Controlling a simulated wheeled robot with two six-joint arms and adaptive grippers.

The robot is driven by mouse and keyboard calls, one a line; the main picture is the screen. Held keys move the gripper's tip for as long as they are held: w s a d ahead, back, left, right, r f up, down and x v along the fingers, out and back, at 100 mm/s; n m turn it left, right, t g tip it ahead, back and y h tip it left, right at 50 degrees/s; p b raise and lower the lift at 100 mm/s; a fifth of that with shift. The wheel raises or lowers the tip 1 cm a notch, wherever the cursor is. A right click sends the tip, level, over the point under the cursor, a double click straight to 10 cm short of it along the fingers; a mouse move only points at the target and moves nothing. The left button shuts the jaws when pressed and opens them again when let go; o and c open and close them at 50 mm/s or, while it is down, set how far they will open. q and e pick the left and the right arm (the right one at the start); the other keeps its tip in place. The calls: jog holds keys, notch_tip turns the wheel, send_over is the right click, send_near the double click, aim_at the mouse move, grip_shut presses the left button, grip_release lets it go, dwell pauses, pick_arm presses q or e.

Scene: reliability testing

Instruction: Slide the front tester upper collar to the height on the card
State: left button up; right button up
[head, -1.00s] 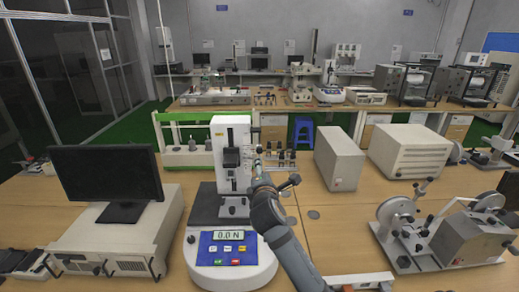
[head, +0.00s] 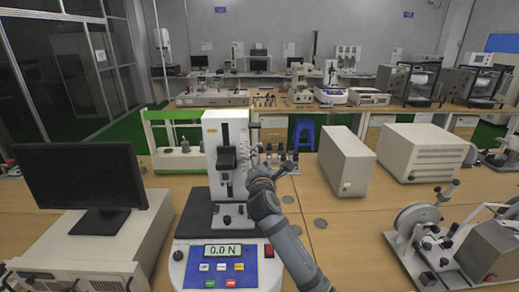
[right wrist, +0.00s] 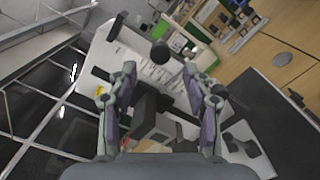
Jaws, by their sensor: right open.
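The front tester (head: 238,135) is a white upright column with a black carriage (head: 226,159) on its face. It stands on a blue and white base (head: 220,268) whose display reads 0.0 N. My right gripper (head: 254,169) is at the column's right side. In the right wrist view its fingers (right wrist: 160,82) are apart, with the white column (right wrist: 150,68) beyond them. A round black knob (right wrist: 160,52) shows between and beyond the fingertips, with no clear contact. I cannot tell which part is the upper collar, nor make out the card. My left gripper is not in view.
A monitor (head: 82,185) on a beige case stands left of the tester. Beige boxes (head: 345,160) and a device with wheels (head: 420,235) stand to the right. A green frame (head: 175,118) is behind. Bare table lies right of my arm.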

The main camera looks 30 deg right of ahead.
aim_at(260, 151)
jog(key=p+x, duration=0.1)
jog(key=x, duration=0.6)
jog(key=shift+a+p, duration=0.1)
jog(key=shift+p, duration=0.2)
jog(key=shift+w+d+f, duration=0.1)
jog(key=shift+w+d, duration=0.15)
jog(key=shift+w, duration=0.1)
jog(key=shift+s+a, duration=0.1)
jog(key=shift+c, duration=0.4)
grip_shut()
